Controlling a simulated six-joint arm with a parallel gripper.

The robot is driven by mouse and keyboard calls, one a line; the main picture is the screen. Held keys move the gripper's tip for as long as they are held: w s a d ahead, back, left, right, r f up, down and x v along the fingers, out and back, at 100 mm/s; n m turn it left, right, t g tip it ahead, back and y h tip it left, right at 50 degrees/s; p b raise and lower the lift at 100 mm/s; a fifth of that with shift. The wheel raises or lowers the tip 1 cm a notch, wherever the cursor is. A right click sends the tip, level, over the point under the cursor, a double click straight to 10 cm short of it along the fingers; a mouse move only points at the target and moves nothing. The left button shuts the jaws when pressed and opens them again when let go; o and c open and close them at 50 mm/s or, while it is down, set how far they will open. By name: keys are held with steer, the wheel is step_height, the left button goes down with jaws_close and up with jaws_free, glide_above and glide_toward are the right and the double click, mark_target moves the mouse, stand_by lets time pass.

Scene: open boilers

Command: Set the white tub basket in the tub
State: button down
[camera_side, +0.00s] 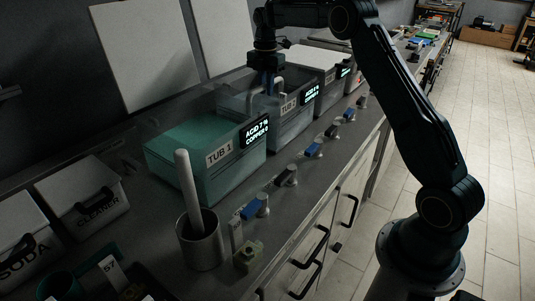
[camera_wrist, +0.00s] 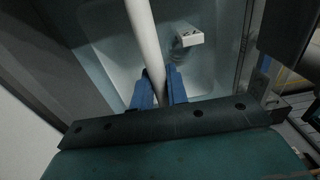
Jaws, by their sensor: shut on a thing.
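My gripper (camera_side: 266,84) points down over the second see-through tub (camera_side: 291,128) from the front. In the wrist view its blue fingers (camera_wrist: 159,90) are shut on a pale bar (camera_wrist: 143,35), which looks like the handle of the white tub basket. In the side view the pale curved handle (camera_side: 256,97) shows beside the fingers, at the tub's opening. The wrist view shows pale walls (camera_wrist: 215,65) below the fingers and a small white tag (camera_wrist: 190,37). I cannot tell how deep the basket sits or whether it touches the bottom.
TUB 1 (camera_side: 205,177), with green liquid, stands nearer the camera. More tubs (camera_side: 326,92) stand beyond. A grey cup (camera_side: 202,249) with a white rod, and the cleaner box (camera_side: 84,199) and soda box (camera_side: 22,237), are in front.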

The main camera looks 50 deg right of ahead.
steer(key=c, duration=1.4)
jaws_free()
step_height(320, 180, up, 12)
steer(key=shift+w+f, duration=0.1)
stand_by(0.6)
